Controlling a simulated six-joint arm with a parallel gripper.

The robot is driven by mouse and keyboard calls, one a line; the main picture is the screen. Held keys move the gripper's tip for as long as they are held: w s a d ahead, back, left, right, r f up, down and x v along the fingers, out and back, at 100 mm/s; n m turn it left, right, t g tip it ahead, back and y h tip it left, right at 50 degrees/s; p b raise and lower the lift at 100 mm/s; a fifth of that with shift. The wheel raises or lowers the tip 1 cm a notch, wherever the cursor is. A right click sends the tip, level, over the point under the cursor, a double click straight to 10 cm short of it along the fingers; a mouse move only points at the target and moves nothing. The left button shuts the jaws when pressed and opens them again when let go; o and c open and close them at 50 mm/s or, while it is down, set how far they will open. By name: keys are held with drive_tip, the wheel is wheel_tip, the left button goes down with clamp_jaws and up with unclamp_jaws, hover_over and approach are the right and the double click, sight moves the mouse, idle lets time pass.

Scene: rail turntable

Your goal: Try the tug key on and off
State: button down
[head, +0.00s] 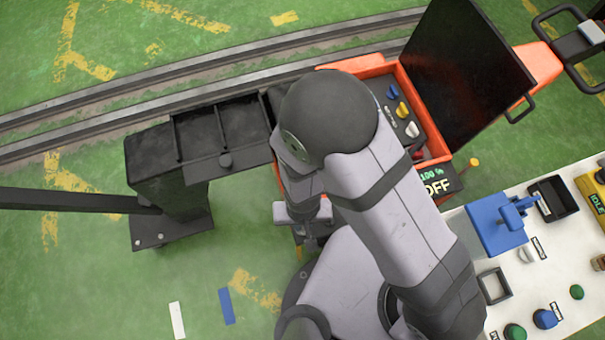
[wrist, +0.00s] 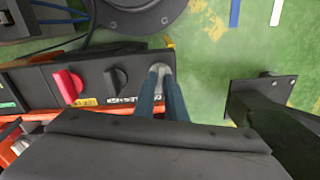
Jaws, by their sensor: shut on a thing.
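In the wrist view my gripper (wrist: 160,70) reaches down to the right end of a dark control panel (wrist: 35,85), with its fingers close together. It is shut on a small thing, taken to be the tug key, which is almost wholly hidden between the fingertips. I cannot tell whether the key sits in its switch. A black knob (wrist: 117,78) and a red knob (wrist: 68,85) are left of the fingers.
A black raised lid (head: 468,50) stands over the tug. A black tray (head: 222,130) is left of my arm. A white bench (head: 460,235) at right holds a blue fixture (head: 495,225) and several coloured parts. Rails (head: 120,105) run behind; green floor is clear at lower left.

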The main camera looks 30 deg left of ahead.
drive_tip(key=shift+n, duration=1.3)
drive_tip(key=c, duration=1.8)
unclamp_jaws()
wheel_tip(320, 180, up, 7)
drive_tip(key=p, duration=0.7)
drive_tip(key=shift+r, duration=0.15)
drive_tip(key=shift+w, duration=0.15)
